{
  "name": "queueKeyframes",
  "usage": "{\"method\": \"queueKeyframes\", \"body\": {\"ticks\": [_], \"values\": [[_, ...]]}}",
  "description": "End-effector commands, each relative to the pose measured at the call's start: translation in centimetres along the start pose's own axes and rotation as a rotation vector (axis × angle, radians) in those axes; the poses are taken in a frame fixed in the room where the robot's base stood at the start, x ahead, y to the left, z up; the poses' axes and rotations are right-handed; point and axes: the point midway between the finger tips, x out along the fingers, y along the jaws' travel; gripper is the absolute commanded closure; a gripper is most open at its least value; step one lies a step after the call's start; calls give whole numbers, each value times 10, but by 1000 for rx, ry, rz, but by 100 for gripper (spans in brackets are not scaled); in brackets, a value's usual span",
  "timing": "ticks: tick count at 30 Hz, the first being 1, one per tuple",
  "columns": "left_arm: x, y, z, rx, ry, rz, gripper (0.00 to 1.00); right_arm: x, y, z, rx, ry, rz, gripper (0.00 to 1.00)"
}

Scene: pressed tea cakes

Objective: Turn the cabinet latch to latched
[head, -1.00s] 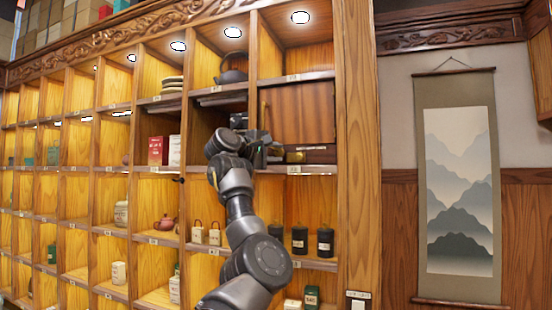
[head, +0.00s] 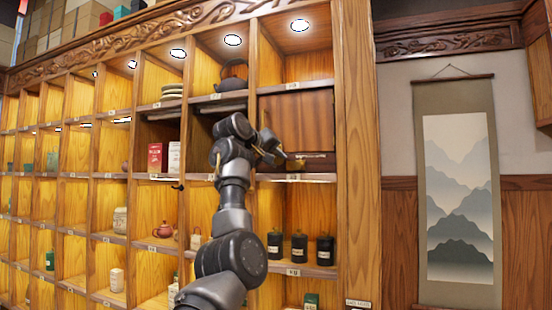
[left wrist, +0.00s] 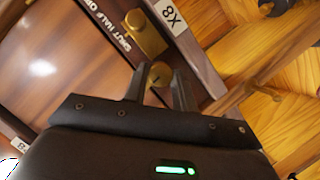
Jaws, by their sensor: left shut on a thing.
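The dark wooden cabinet door (head: 297,120) is closed in a cell at the upper right of the shelf wall. My left gripper (head: 284,158) is at the door's lower edge. In the left wrist view, its two dark fingers (left wrist: 160,85) are shut on a small brass latch piece (left wrist: 160,72). The latch's exact angle is hard to tell. My right gripper is not in view.
Black canisters (head: 299,247) stand in the cell below the door. A dark teapot (head: 233,78) is on the shelf up and left. A red box (head: 155,157) stands further left. A wooden post (head: 354,150) and a hanging scroll (head: 456,190) are to the right.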

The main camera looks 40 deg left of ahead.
Motion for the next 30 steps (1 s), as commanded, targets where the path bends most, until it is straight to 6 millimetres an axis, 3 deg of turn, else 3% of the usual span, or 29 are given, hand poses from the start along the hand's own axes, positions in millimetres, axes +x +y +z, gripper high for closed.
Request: {"method": "queueKeyframes", "body": {"ticks": [24,25,30], "values": [[0,2,-1,107,4,-42,96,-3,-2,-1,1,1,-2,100],[0,2,-1,106,4,-42,71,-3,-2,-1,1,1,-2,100],[0,1,-1,106,3,-42,51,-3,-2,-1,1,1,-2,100]]}}
